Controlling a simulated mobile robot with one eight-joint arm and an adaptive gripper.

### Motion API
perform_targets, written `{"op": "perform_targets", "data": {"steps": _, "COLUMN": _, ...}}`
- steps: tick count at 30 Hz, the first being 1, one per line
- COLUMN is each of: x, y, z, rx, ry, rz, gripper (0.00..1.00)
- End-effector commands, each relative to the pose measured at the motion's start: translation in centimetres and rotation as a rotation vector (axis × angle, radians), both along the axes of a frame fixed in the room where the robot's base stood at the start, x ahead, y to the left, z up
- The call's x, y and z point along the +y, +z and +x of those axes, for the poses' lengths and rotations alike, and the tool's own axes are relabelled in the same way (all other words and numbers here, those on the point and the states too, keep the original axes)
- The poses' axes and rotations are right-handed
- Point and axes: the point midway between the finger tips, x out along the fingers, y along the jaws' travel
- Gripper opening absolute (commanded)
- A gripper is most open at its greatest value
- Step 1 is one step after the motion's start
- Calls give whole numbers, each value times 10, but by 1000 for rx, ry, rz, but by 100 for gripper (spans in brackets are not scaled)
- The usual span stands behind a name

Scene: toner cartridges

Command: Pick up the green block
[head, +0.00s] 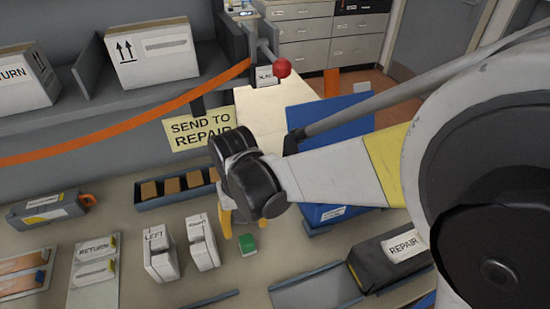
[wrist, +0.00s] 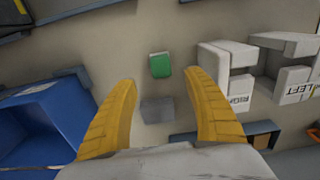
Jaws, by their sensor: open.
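The small green block (head: 247,244) sits on the counter just right of the white block labelled RIGHT. In the wrist view the green block (wrist: 160,65) lies beyond my fingertips, roughly centred between them, with nothing touching it. My gripper (wrist: 162,84) is open and empty, its two yellow fingers spread wide. In the head view my gripper (head: 227,222) shows in part, yellow below the dark wrist joint, just left of the green block. My arm hides some of the counter behind it.
White blocks labelled LEFT (head: 159,257) and RIGHT (head: 202,243) stand close left of the green block. A grey square (wrist: 157,110) lies nearer my fingers. A tray with brown blocks (head: 150,203), a blue bin (wrist: 40,120) and a dark REPAIR box (head: 385,262) are around.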

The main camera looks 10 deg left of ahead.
Motion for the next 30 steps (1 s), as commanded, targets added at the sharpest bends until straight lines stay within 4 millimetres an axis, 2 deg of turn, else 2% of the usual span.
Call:
{"op": "perform_targets", "data": {"steps": 4, "x": 0, "y": -29, "z": 1, "rx": -1, "ry": -1, "rz": 0, "gripper": 59}}
{"op": "perform_targets", "data": {"steps": 11, "x": 0, "y": -51, "z": 1, "rx": -2, "ry": -1, "rz": 1, "gripper": 59}}
{"op": "perform_targets", "data": {"steps": 18, "x": 1, "y": -88, "z": 2, "rx": -3, "ry": -2, "rz": 1, "gripper": 59}}
{"op": "perform_targets", "data": {"steps": 21, "x": 1, "y": -95, "z": 1, "rx": -4, "ry": -2, "rz": 2, "gripper": 59}}
{"op": "perform_targets", "data": {"steps": 26, "x": 0, "y": -94, "z": 1, "rx": -4, "ry": -2, "rz": 2, "gripper": 59}}
{"op": "perform_targets", "data": {"steps": 27, "x": 0, "y": -94, "z": 1, "rx": -4, "ry": -2, "rz": 2, "gripper": 58}}
{"op": "perform_targets", "data": {"steps": 29, "x": 0, "y": -93, "z": 1, "rx": -4, "ry": -2, "rz": 2, "gripper": 39}}
{"op": "perform_targets", "data": {"steps": 30, "x": 0, "y": -93, "z": 1, "rx": -4, "ry": -2, "rz": 2, "gripper": 27}}
